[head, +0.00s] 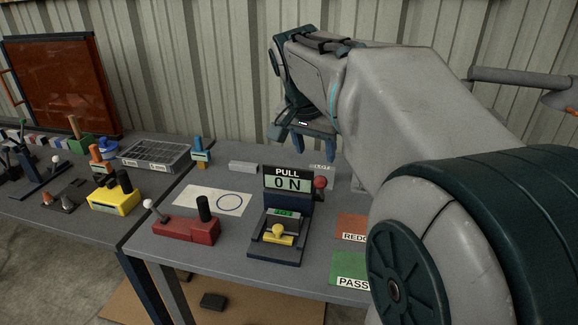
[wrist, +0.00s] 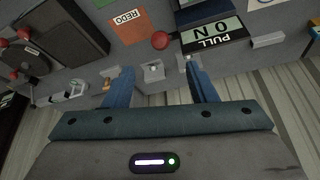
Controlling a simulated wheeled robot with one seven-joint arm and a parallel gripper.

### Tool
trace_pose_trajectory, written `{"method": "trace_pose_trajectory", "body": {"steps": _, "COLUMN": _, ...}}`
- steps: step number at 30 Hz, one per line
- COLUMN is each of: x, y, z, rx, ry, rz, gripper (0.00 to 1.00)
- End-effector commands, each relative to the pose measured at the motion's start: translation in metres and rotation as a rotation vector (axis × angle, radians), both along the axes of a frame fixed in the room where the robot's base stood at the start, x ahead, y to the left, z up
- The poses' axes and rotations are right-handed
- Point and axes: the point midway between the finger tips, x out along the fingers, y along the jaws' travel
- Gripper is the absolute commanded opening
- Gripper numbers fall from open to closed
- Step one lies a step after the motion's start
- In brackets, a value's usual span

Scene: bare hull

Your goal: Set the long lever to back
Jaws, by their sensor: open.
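No lever is marked as the long one, and I cannot tell which it is. A red-ball lever (head: 320,183) stands at the right side of the display box (head: 288,180), which reads PULL ON; the ball also shows in the wrist view (wrist: 160,40). A red box (head: 187,229) carries a white-ball lever (head: 149,204) and an upright black handle. A dark lever stand (head: 40,185) is on the left table. My gripper (head: 313,145) is open and empty, fingers down, above the table's back edge behind the display. In the wrist view its fingers (wrist: 157,68) straddle a small pale block below.
A yellow block (head: 114,199) with black handles and a clear divided tray (head: 155,155) are on the left. A white sheet with a circle (head: 212,200) lies mid-table. REDO (head: 353,227) and PASS (head: 350,267) pads lie right.

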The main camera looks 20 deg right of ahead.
Motion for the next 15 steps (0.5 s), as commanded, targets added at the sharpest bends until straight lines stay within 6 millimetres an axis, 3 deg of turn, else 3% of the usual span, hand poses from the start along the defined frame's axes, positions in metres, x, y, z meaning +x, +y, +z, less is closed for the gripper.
{"method": "trace_pose_trajectory", "body": {"steps": 15, "x": 0.024, "y": -0.027, "z": -0.093, "rx": 0.001, "ry": 0.007, "rz": 0.004, "gripper": 0.52}}
